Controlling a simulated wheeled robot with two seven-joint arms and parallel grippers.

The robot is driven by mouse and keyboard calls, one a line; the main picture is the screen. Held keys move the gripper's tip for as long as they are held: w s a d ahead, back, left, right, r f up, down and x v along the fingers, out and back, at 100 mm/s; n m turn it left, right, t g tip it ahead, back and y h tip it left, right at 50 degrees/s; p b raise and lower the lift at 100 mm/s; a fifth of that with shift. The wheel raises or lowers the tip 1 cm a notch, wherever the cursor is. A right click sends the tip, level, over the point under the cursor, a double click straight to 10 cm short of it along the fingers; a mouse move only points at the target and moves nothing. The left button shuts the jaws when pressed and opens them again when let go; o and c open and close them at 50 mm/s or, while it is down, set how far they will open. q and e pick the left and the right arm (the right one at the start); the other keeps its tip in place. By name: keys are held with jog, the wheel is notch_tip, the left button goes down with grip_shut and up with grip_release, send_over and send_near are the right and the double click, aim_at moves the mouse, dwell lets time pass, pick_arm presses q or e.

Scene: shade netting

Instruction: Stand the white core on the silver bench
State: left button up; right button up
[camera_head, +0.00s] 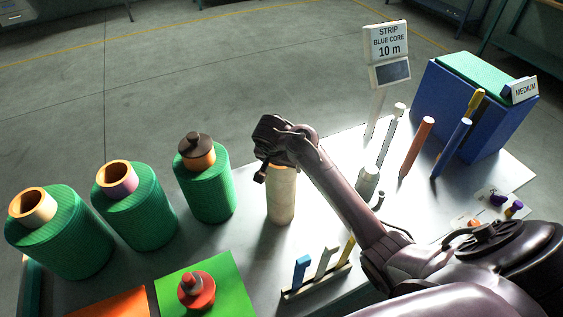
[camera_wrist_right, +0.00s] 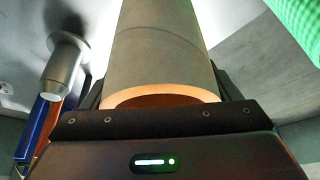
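The white core (camera_head: 281,200) is a pale cream tube, upright over the silver bench (camera_head: 235,245) near its middle. My right gripper (camera_head: 280,163) comes in from the right and is shut on the core's upper end. In the right wrist view the core (camera_wrist_right: 160,48) lies between the two fingers, with its open, orange-lit end nearest the camera. I cannot tell whether the core's lower end touches the bench. My left gripper is not in view.
Green netting rolls (camera_head: 135,208) stand to the left. A red part (camera_head: 197,290) sits on a green mat (camera_head: 230,285). A rack (camera_head: 318,283) of small sticks is in front. A grey flanged post (camera_head: 367,182), coloured rods, a sign (camera_head: 386,42) and a blue crate (camera_head: 470,110) stand right.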

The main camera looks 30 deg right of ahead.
jog(key=o, duration=0.3)
jog(key=shift+b+v, duration=0.9)
jog(key=shift+v, duration=5.3)
jog(key=shift+d, duration=0.1)
